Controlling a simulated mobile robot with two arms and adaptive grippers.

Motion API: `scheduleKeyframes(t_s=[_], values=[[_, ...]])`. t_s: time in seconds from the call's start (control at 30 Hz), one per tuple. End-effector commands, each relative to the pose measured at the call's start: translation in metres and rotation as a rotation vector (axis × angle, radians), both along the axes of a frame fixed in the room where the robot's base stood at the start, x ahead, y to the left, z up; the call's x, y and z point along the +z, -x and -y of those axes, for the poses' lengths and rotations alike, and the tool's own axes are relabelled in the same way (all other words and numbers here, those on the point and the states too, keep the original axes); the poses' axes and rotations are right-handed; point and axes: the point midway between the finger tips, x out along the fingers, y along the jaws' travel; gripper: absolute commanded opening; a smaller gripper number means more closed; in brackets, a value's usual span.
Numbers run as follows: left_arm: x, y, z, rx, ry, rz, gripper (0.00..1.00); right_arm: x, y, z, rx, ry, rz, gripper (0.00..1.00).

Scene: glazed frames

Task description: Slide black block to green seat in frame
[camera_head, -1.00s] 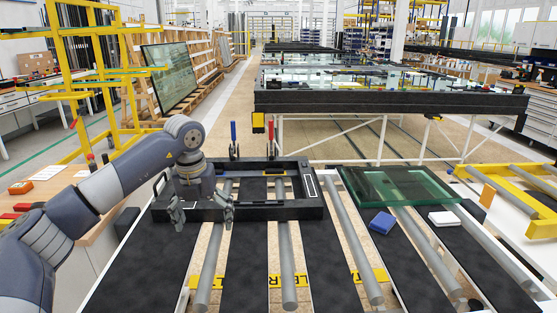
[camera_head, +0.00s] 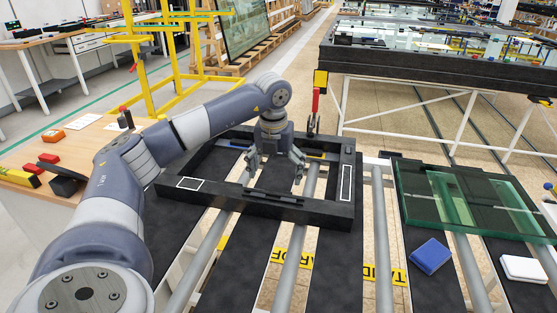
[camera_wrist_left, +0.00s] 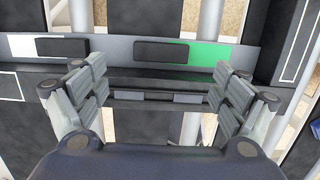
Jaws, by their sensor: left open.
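A black frame (camera_head: 346,205) lies on the roller table, with white outlined rectangles on its left and right. My left gripper (camera_head: 272,176) points down over the frame's opening, open and empty, its fingers spread. In the left wrist view a pale grey strip crosses the top. One black block (camera_wrist_left: 162,53) sits on its middle, with the green seat (camera_wrist_left: 206,55) just to its right. A second black block (camera_wrist_left: 62,47) sits further left. My left gripper's fingers (camera_wrist_left: 160,92) stand either side of a dark bar, apart from both blocks. My right gripper is out of view.
A green glass pane (camera_head: 470,203) lies on the right, with a blue block (camera_head: 431,256) and a white block (camera_head: 524,268) in front. Rollers (camera_head: 384,240) and dark strips run beneath. A red-handled clamp (camera_head: 315,105) stands behind the frame. A wooden bench (camera_head: 85,150) is at left.

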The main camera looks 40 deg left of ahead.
Motion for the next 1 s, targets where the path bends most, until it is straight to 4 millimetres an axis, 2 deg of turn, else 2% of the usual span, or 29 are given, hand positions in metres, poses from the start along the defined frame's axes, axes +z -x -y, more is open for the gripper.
scheduleKeyframes(t_s=[0.1,0.33,0.5,0.77,0.8,1.0], values=[[-0.023,-0.002,-0.001,0.0,0.0,-0.004,0.9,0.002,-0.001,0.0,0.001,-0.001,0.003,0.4],[-0.054,-0.006,-0.003,0.0,0.0,-0.001,0.9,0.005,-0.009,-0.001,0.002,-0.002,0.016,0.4],[-0.064,-0.007,-0.004,0.0,0.0,0.0,0.9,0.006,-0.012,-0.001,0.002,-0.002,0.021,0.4],[-0.066,-0.007,-0.004,0.0,0.0,0.001,0.9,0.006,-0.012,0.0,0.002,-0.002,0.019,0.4],[-0.066,-0.007,-0.004,0.0,0.0,0.001,0.85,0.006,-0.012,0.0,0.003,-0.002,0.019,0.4],[-0.066,-0.007,-0.004,0.0,0.0,0.001,0.43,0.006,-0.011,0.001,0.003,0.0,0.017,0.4]])
